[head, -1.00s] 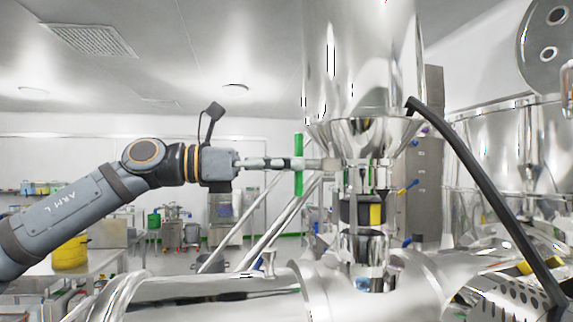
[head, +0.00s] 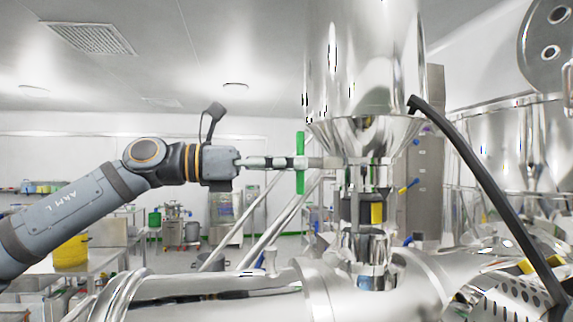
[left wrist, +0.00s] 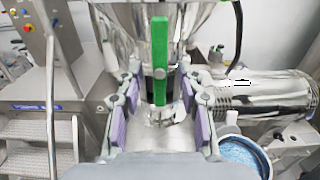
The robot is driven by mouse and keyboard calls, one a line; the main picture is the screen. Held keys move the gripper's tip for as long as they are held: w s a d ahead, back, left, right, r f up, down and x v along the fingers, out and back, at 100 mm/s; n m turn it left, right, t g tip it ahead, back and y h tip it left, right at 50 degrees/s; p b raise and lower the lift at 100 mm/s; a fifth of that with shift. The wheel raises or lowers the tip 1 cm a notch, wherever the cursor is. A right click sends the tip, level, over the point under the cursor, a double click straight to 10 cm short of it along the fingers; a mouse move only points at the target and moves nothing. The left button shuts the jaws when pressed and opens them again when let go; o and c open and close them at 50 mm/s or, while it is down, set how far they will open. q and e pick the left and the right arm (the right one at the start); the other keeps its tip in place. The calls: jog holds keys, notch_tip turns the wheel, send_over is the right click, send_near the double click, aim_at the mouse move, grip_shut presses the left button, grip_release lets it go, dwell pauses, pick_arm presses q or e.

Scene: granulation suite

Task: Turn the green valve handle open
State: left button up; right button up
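The green valve handle (head: 300,146) stands upright as a bar beside the steel valve under the hopper in the head view. It also shows upright near the middle of the left wrist view (left wrist: 159,60). My left gripper (head: 287,162) reaches in from the left at the handle's mid-height. In the left wrist view my left gripper (left wrist: 154,100) is open, with a finger pad on each side of the handle and visible gaps between pads and bar. My right gripper is in neither view.
The steel hopper cone (head: 366,132) is above the valve, and a large horizontal steel vessel (head: 220,292) lies below. A black hose (head: 470,165) curves down on the right. A bench with a yellow container (head: 71,251) is at the lower left.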

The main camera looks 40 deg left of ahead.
aim_at(308, 107)
pick_arm(q)
jog(key=shift+r, duration=0.1)
notch_tip(308, 107, up, 10)
jog(key=shift+d+f, duration=0.1)
dwell(0.4)
dwell(0.4)
